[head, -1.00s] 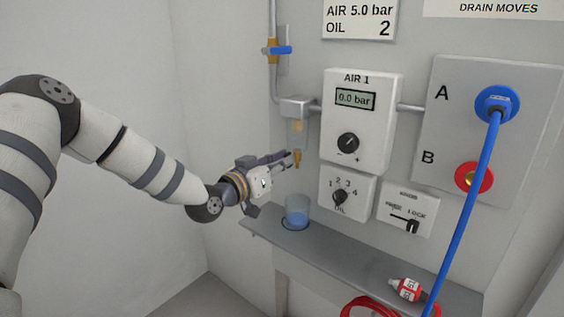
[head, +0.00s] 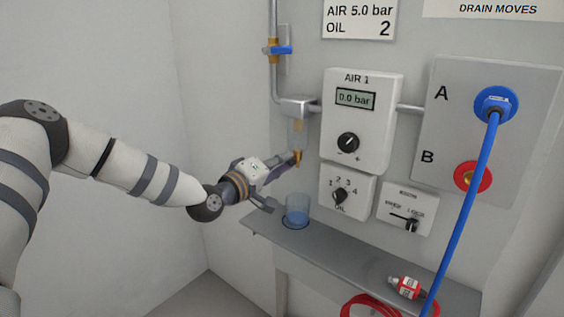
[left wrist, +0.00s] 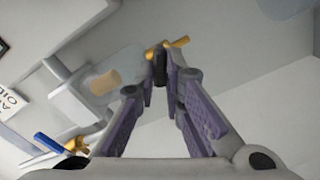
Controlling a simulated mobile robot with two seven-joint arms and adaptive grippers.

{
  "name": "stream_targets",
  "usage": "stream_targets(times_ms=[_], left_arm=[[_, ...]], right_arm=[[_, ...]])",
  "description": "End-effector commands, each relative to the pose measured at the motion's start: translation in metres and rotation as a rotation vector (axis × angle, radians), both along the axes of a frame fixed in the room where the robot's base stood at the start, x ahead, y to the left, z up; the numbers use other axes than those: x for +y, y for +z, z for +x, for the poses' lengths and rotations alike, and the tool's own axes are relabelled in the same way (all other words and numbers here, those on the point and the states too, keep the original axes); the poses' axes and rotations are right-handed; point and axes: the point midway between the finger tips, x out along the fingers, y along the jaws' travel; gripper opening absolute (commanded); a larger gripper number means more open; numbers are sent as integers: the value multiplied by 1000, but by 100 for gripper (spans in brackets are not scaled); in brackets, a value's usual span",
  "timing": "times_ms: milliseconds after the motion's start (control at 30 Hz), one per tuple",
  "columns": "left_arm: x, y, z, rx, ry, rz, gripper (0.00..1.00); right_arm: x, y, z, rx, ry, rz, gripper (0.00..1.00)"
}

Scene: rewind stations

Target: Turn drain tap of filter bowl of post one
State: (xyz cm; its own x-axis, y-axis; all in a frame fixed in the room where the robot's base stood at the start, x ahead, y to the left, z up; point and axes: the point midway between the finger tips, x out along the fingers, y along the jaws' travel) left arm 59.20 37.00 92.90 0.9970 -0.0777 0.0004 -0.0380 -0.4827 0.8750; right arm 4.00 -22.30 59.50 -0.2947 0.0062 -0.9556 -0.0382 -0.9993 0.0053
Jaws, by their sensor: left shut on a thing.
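The filter bowl (head: 297,130) hangs under a grey housing beside the AIR 1 panel. It is clear with an amber core, and shows in the left wrist view (left wrist: 122,70). Its small brass drain tap (head: 298,158) is at the bottom end; in the left wrist view the tap (left wrist: 178,41) sticks out past my fingertips. My left gripper (head: 291,160) reaches in from the left and is shut on the tap. In the left wrist view the fingertips (left wrist: 160,68) come together at the tap and partly hide it. My right gripper is not in view.
The AIR 1 panel (head: 385,100) reads 0.0 bar. A blue-handled valve (head: 280,50) is above.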

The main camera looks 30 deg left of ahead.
Motion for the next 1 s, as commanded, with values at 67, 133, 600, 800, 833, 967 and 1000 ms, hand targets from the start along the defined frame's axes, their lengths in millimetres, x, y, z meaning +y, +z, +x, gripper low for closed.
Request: stream_targets(times_ms=[67,133,600,800,833,967,1000], left_arm=[[0,-3,0,10,-1,-67,0],[0,-3,0,14,-1,-130,0],[-1,-4,0,39,-2,-438,0],[0,-4,0,44,-2,-496,0],[0,-4,0,45,-2,-502,0],[-1,-4,0,45,-2,-517,0],[-1,-4,0,45,-2,-519,0]], right_arm=[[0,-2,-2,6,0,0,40],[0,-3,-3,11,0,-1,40],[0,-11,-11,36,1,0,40],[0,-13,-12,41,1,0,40],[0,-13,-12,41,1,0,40],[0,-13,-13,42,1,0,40],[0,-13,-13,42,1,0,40]])
